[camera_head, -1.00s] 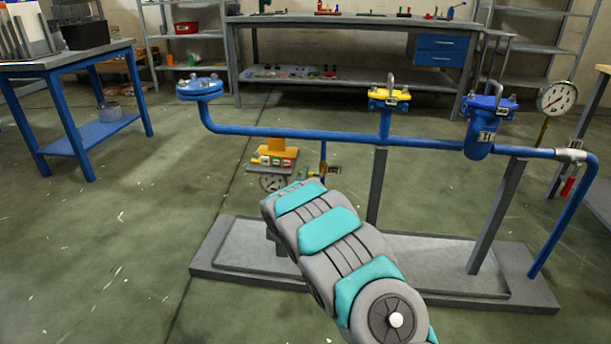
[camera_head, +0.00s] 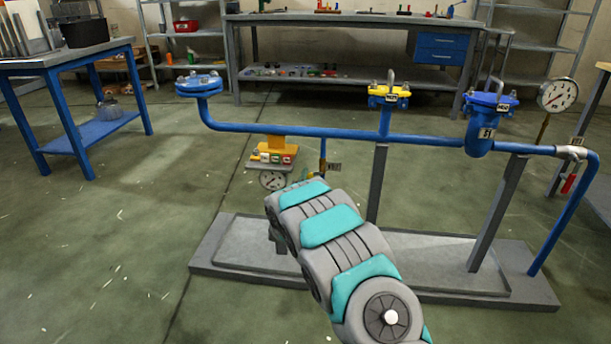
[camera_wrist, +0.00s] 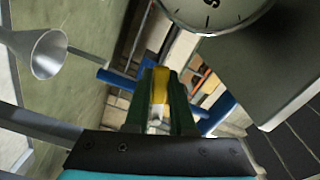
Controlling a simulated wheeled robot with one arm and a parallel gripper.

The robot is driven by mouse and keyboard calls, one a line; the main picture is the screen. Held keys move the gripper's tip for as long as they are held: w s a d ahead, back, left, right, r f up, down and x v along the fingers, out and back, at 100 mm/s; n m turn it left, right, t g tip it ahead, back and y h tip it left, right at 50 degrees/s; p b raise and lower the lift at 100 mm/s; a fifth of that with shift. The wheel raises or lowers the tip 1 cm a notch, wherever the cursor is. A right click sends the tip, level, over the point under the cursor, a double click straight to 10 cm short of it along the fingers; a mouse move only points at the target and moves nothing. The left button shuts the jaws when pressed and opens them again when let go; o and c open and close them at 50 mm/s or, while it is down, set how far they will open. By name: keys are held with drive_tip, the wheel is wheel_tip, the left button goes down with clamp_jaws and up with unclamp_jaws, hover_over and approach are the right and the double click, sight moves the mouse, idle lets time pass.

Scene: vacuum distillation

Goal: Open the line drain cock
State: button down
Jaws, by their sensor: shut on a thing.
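The blue pipe line (camera_head: 270,131) runs across the head view, with a short blue drop pipe (camera_head: 322,155) and a tag beside it (camera_head: 333,167). My arm covers the ground below that drop and hides my gripper there. In the wrist view my gripper (camera_wrist: 160,100) has its dark green fingers closed on a slim yellow lever (camera_wrist: 160,85), seemingly the drain cock's handle. Blue pipe (camera_wrist: 118,80) passes behind the fingers. The cock's body is mostly hidden, so how far it is turned cannot be told.
A grey funnel (camera_wrist: 45,53) lies left of the fingers and a round gauge (camera_wrist: 212,8) is close above them. The line has a yellow-topped fitting (camera_head: 389,95), a blue strainer-like body (camera_head: 480,130), a gauge (camera_head: 557,95) and a red handle (camera_head: 569,183). Open floor lies left.

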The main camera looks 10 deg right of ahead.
drive_tip(key=n, duration=0.1)
drive_tip(key=f+n, duration=0.1)
drive_tip(key=n, duration=0.1)
drive_tip(key=shift+s+d+f, duration=0.1)
drive_tip(key=shift+d+f, duration=0.1)
drive_tip(key=shift+d, duration=0.1)
drive_tip(key=shift+s+d+f+n+p, duration=0.2)
drive_tip(key=shift+d+f+n, duration=0.3)
drive_tip(key=shift+n, duration=1.15)
drive_tip(key=shift+s+d+f+n+p, duration=0.25)
drive_tip(key=shift+d+n, duration=0.45)
drive_tip(key=shift+n, duration=0.9)
drive_tip(key=shift+s+d+f+n+p, duration=0.15)
drive_tip(key=shift+d+f+n, duration=0.35)
drive_tip(key=shift+n, duration=1.15)
drive_tip(key=shift+d+r, duration=0.15)
drive_tip(key=c, duration=0.8)
unclamp_jaws()
drive_tip(key=shift+o, duration=0.2)
